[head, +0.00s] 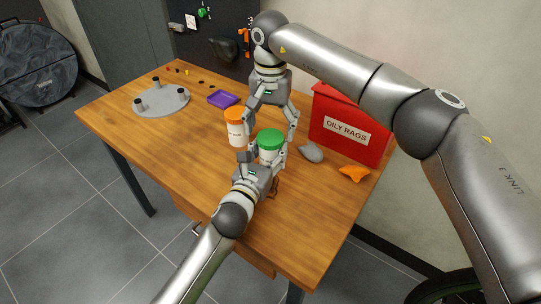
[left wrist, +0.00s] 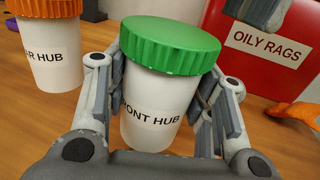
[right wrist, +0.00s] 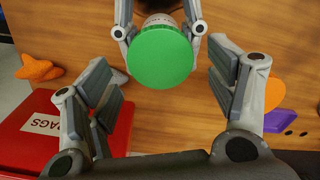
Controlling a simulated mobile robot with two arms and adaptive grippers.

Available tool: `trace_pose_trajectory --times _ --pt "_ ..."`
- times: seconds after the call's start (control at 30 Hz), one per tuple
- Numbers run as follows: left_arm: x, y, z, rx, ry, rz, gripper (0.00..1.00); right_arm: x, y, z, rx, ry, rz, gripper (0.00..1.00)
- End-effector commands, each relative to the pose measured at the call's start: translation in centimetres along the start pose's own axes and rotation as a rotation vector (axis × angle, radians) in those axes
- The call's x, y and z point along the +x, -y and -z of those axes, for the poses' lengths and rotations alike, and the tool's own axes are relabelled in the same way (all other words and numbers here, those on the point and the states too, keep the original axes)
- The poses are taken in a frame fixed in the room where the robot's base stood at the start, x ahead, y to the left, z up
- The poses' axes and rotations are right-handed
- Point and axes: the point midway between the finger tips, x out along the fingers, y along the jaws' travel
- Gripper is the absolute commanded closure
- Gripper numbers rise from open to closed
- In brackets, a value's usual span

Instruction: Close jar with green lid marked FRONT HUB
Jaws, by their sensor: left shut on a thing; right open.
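The white jar marked FRONT HUB (left wrist: 152,112) stands on the table, its label partly covered by a finger in the left wrist view. The green lid (head: 270,137) sits on top of it, slightly tilted in the left wrist view; I cannot tell whether it is screwed tight. My left gripper (head: 266,160) is shut around the jar's body below the lid. My right gripper (right wrist: 162,88) is open above the jar, its fingers apart on both sides of the green lid (right wrist: 160,57) in the right wrist view, not touching it.
A white jar with an orange lid (head: 236,128) stands close to the left. A red OILY RAGS bin (head: 345,108) stands to the right, with a grey stone-like object (head: 311,153) and an orange cloth (head: 354,173) nearby. A purple tray (head: 223,99) and grey round plate (head: 160,109) lie farther left.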

Motion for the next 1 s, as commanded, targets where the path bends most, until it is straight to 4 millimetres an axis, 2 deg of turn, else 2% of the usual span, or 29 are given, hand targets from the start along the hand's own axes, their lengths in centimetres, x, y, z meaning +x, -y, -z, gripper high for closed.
trace_pose_trajectory --times 0.1,0.2,0.53,0.9,1.0 --pt "0.0 0.0 0.1 0.0 -0.001 0.0 1.0 1.4 0.0 0.0 0.0 0.0 0.0 0.22" --pt "0.0 0.0 0.0 0.0 -0.001 0.0 1.0 2.0 0.0 0.0 0.0 0.0 0.001 0.22" --pt "0.0 0.0 0.1 0.0 -0.001 0.0 1.0 2.2 0.0 0.0 0.0 -0.001 0.001 0.22" --pt "0.0 0.0 0.0 0.0 -0.001 0.0 1.0 2.2 0.0 0.0 0.0 -0.001 0.001 0.69" --pt "0.0 0.0 0.0 0.0 -0.001 0.0 1.0 2.2 0.0 0.0 0.012 -0.001 0.0 0.7"
